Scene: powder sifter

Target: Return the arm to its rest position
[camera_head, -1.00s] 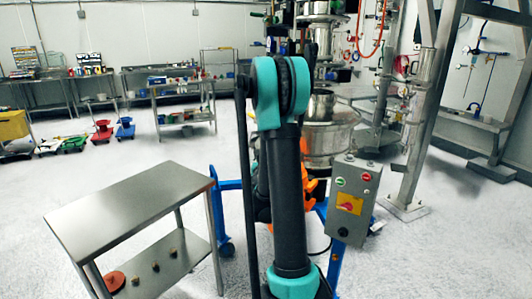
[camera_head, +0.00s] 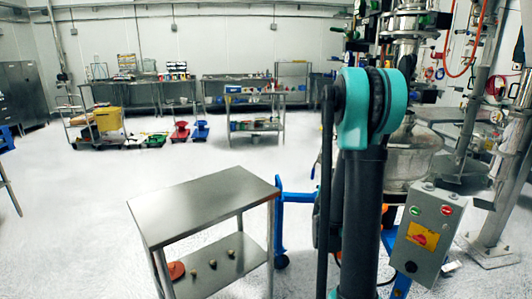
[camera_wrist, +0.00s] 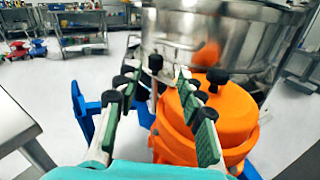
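My arm stands upright in the head view, its dark link and teal joint right of centre, and hides part of the sifter. My gripper (camera_wrist: 158,82) shows in the wrist view only. Its two fingers with green pads are spread apart, with nothing held between them. Beyond the fingers are the sifter's orange motor housing (camera_wrist: 222,105) and steel drum (camera_wrist: 225,30). I cannot tell how far the fingertips are from the housing. The steel sifter (camera_head: 411,158) also shows behind my arm in the head view.
A steel table (camera_head: 205,200) with a bare top stands left of my arm. Its lower shelf holds a red disc and several small pieces. A grey control box (camera_head: 420,240) is close right of the arm. A blue frame (camera_head: 279,225) stands between table and arm. Open floor lies left.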

